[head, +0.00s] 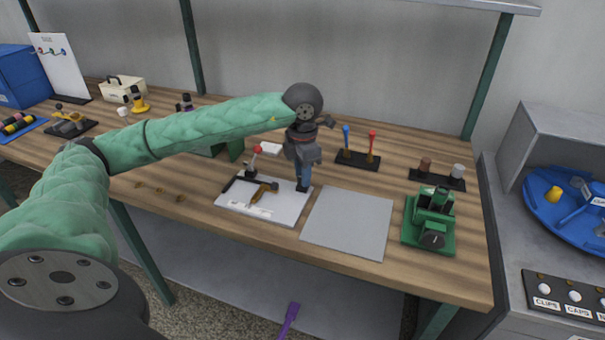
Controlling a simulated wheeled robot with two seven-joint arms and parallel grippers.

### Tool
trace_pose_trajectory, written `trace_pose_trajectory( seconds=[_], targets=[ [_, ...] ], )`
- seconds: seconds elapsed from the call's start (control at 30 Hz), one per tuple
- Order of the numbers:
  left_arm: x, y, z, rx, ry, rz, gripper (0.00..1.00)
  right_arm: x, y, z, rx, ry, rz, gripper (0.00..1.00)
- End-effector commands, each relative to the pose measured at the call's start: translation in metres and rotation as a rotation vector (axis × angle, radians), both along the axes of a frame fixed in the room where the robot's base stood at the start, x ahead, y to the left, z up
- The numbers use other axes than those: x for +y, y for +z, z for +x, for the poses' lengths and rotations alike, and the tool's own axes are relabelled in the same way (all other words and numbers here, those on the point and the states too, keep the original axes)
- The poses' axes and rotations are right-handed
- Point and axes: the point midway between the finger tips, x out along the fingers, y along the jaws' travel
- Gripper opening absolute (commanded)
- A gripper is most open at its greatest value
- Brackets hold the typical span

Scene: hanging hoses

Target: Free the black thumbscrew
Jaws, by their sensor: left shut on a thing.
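My left gripper (303,187) points down over the back right part of a white board (283,217) on the wooden bench. Its fingers are shut on a small dark piece at the board, mostly hidden by the fingers. I cannot tell for sure whether this is the black thumbscrew. Left of the fingers, the board carries a clamp with a red-tipped lever (256,150), a brass-brown piece with a dark end (262,191) and a slim black piece (228,184). My right gripper is not in view.
A bare grey mat (348,222) lies right of the board. Beyond it stands a green vise-like fixture (430,217) with a black knob. A black rack with blue and red handles (358,160) stands behind. Small brass bits lie at the front left. A purple object (289,318) is below the bench.

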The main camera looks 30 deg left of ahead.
Motion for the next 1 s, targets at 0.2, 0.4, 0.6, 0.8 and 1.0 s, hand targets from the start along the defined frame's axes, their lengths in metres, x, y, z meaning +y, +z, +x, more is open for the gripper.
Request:
trace_pose_trajectory(
  seconds=[0.2,0.4,0.6,0.8,1.0],
  targets=[
    [0.000,0.001,0.001,-0.003,0.001,-0.001,0.04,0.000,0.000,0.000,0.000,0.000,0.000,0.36],
    [0.000,0.001,0.001,-0.003,0.001,-0.001,0.49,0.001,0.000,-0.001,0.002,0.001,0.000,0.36],
    [0.000,0.001,0.000,-0.001,0.000,0.000,0.49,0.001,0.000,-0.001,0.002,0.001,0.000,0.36],
    [0.000,0.007,0.001,-0.002,0.000,0.000,0.49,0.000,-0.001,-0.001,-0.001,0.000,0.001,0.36],
    [0.000,0.036,0.001,-0.005,-0.001,-0.002,0.49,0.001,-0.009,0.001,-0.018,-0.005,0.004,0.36]
  ],
)
